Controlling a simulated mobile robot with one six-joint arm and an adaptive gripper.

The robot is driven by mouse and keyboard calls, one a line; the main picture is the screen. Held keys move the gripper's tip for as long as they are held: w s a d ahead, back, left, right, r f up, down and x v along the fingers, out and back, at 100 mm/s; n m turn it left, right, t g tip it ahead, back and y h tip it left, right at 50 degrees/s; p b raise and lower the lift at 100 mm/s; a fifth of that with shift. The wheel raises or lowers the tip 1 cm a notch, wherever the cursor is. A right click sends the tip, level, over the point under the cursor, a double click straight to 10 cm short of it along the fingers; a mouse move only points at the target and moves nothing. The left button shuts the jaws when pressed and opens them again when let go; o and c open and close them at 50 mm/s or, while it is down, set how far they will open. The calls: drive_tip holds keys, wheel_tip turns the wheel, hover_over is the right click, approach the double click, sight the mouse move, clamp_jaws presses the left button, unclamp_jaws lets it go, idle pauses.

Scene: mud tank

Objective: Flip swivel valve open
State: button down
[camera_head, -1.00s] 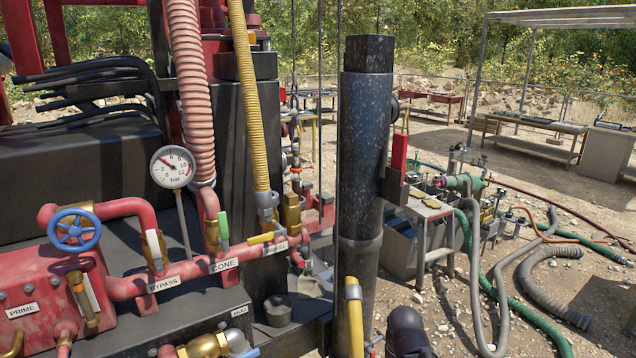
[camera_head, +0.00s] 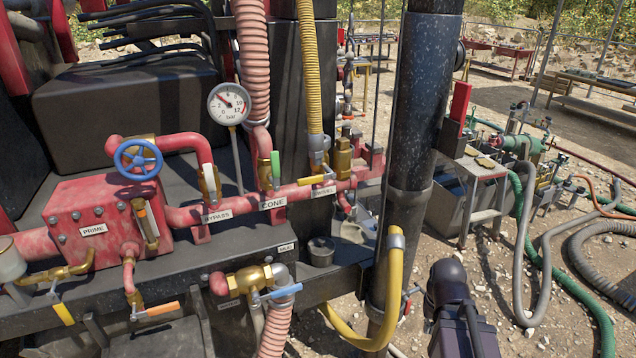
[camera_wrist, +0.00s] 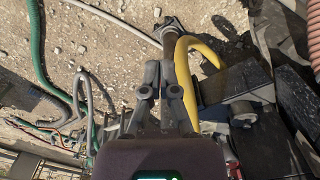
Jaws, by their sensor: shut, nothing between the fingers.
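The swivel valve (camera_head: 311,180) is on the red pipe in the head view, a brass valve with a yellow handle. Its handle lies roughly along the pipe, above a white label whose visible letters end in "VEL". The hose and brass fitting beside it partly crowd the view. My gripper (camera_wrist: 158,72) shows in the wrist view, with its two dark fingers close together and nothing between them. It is over gravel, beside a yellow hose (camera_wrist: 184,65). The swivel valve is not recognisable in the wrist view. In the head view my dark arm is at the lower right, well apart from the valve.
A thick black post (camera_head: 415,120) stands between my arm and the valve. Other valves, labelled BYPASS (camera_head: 209,184) and CONE (camera_head: 276,171), sit left along the pipe. A pressure gauge (camera_head: 229,104) stands above.

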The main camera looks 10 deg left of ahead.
drive_tip(key=shift+w, duration=0.1)
drive_tip(key=w+a+r+n+t+b, duration=0.25)
drive_tip(key=w+a+n+t, duration=0.3)
drive_tip(key=w+n, duration=0.4)
drive_tip(key=w+a+r+n+t+b, duration=0.2)
drive_tip(key=w+a+n+t+b, duration=0.15)
drive_tip(key=w+n+t, duration=0.55)
drive_tip(key=s+a+r+n+t+y+b, duration=0.1)
drive_tip(key=a+r+n+y, duration=0.3)
drive_tip(key=a+n, duration=0.5)
drive_tip(key=s+a+r+n+t+y+b, duration=0.1)
drive_tip(key=a+r+n+y, duration=0.4)
drive_tip(key=a+n, duration=0.5)
drive_tip(key=n+y+b, duration=0.1)
drive_tip(key=n+y, duration=0.1)
drive_tip(key=n, duration=0.3)
drive_tip(key=shift+s+a+t+y, duration=0.3)
drive_tip(key=shift+s+t, duration=0.05)
drive_tip(key=shift+s, duration=0.05)
drive_tip(key=shift+w+r, duration=0.1)
